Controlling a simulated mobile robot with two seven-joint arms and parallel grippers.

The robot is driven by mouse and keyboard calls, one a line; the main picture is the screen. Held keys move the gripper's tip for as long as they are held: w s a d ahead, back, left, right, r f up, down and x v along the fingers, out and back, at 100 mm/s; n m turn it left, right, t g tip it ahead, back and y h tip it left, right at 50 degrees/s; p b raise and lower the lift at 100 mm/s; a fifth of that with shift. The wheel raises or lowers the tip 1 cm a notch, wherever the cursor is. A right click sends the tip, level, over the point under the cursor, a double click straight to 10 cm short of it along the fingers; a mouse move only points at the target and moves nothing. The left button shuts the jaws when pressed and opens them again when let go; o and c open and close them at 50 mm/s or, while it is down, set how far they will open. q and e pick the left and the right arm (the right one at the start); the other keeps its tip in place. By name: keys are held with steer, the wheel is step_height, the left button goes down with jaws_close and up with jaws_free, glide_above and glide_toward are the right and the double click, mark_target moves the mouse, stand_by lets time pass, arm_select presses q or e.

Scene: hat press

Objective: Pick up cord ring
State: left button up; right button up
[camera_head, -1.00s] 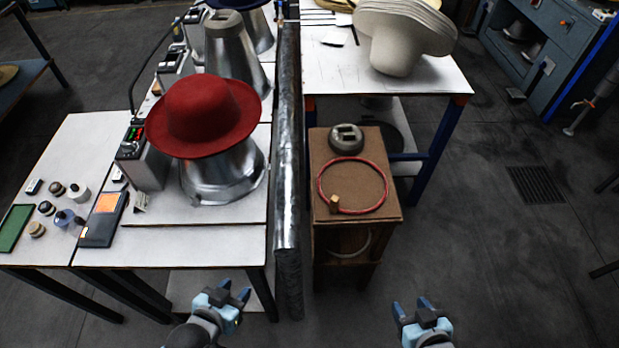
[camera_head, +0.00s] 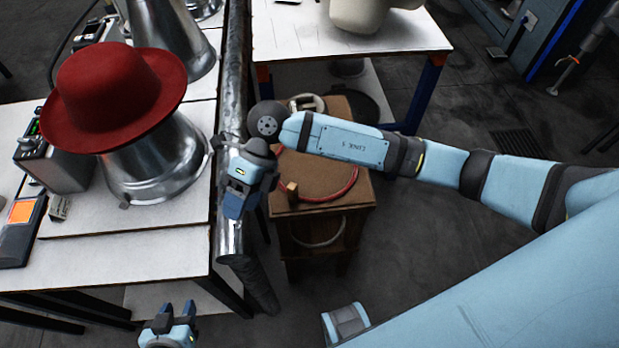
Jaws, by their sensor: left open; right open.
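The cord ring (camera_head: 333,192) is a red loop with a small brass-coloured block (camera_head: 291,190) on it. It lies flat on top of the small brown wooden stand (camera_head: 345,218). My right arm crosses above the stand and hides the ring's back part. My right gripper (camera_head: 234,209) is open and empty, pointing down in front of the metal pipe, to the left of the ring and apart from it. My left gripper (camera_head: 174,316) is open and empty at the bottom, below the white table's front edge.
A thick metal pipe (camera_head: 231,120) runs between the white table (camera_head: 150,255) and the stand. A red hat (camera_head: 115,95) sits on a metal cone on that table. A grey weight on the stand is mostly hidden behind my arm.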

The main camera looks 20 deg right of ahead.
mark_target(292, 186)
steer(key=w+d+f+t+h+b, duration=0.15)
steer(key=w+d+t+h, duration=0.25)
steer(key=w+d+h, duration=0.55)
steer(key=shift+y, duration=0.65)
steer(key=f, duration=0.2)
steer(key=s+d+f, duration=0.1)
steer(key=f, duration=0.2)
steer(key=s+d+f, duration=0.1)
steer(key=f, duration=0.1)
steer(key=shift+d+f, duration=0.1)
steer(key=shift+f, duration=0.1)
steer(key=shift+s+d+f+p, duration=0.1)
steer(key=shift+d+f, duration=0.05)
steer(key=shift+f, duration=0.8)
steer(key=shift+s+d+f+p, duration=0.1)
steer(key=shift+f, duration=0.85)
steer(key=shift+s+d+f+p, duration=0.1)
steer(key=shift+d+f, duration=0.05)
steer(key=shift+f, duration=0.8)
jaws_close()
steer(key=shift+r, duration=0.1)
